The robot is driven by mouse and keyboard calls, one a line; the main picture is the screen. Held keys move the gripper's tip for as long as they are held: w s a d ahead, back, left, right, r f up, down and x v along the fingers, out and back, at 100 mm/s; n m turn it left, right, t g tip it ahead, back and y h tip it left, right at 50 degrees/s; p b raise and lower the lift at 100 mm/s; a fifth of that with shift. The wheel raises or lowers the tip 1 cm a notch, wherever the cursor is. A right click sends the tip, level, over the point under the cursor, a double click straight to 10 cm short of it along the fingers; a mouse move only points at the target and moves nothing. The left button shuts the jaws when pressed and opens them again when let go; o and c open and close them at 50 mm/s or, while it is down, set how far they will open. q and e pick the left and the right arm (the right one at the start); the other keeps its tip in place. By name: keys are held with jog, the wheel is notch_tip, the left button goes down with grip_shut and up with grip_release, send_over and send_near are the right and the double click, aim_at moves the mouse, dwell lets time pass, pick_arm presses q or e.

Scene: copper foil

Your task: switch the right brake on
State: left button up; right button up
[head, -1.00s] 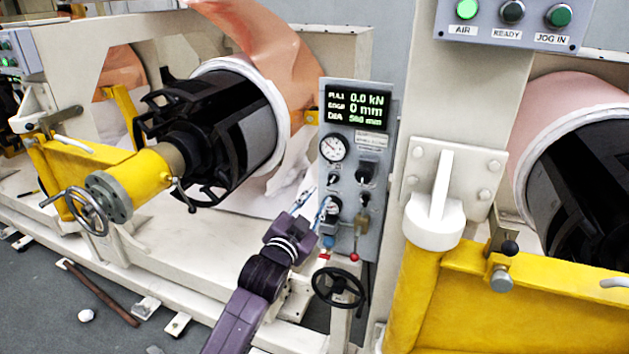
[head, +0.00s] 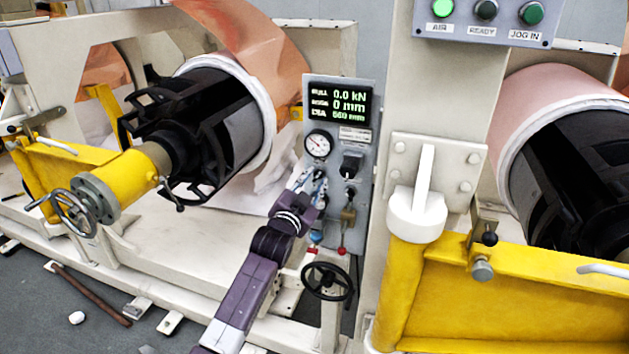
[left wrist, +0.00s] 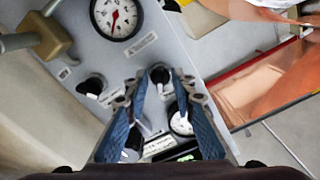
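The grey control panel (head: 333,235) stands in the middle of the head view. Two small black knobs show in the left wrist view: one (left wrist: 160,76) just beyond and between my fingertips, the other (left wrist: 91,87) to its left. That left one also shows in the head view (head: 348,197). The labels are too small to read, so I cannot tell which is the right brake. My left gripper (head: 311,183) is at the panel's left half, below the upper gauge; its blue fingers (left wrist: 158,88) are apart and empty. Contact with the knob is unclear. My right gripper is out of view.
A large gauge (left wrist: 116,18) and a brass valve (left wrist: 55,38) sit close to my left gripper. A handwheel (head: 327,281) is below the panel. A yellow arm (head: 500,300) and a white post stand to the right; a copper roll (head: 255,40) is behind left.

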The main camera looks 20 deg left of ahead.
pick_arm(q)
jog(key=c, duration=0.6)
grip_shut()
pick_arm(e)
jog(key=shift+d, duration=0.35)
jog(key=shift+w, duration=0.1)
pick_arm(q)
jog(key=shift+n, duration=0.3)
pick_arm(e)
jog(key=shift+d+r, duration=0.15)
pick_arm(q)
jog(key=n+p, duration=0.1)
jog(key=n, duration=0.2)
jog(key=n+p, duration=0.1)
jog(key=n, duration=0.2)
jog(key=shift+n, duration=0.3)
jog(key=n+p, duration=0.1)
jog(key=n, duration=0.3)
jog(key=shift+n+p, duration=0.3)
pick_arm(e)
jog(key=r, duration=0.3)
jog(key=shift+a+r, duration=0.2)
